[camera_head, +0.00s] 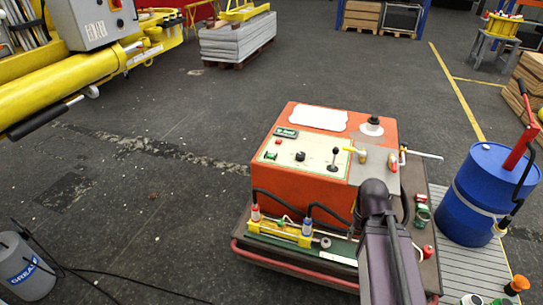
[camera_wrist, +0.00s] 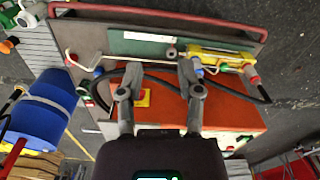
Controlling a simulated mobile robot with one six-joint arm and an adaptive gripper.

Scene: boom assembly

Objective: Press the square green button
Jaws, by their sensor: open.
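The square green button (camera_head: 270,155) is at the left end of the pale control panel (camera_head: 312,155) on the orange machine box (camera_head: 306,188). A black knob (camera_head: 300,156) and a small black lever (camera_head: 333,160) are to its right. In the head view my arm reaches over the box's right front, and my fingers cannot be made out there. In the wrist view my gripper (camera_wrist: 160,68) is open, its two fingers apart with nothing between them, above the orange box (camera_wrist: 165,98). The green button cannot be clearly made out in the wrist view.
The box stands on a cart with a red rail (camera_head: 290,275). Black hoses and a yellow cylinder (camera_head: 280,230) lie along its front. A blue drum (camera_head: 478,195) stands at right, a grey canister (camera_head: 25,268) at left. Open floor lies left of the cart.

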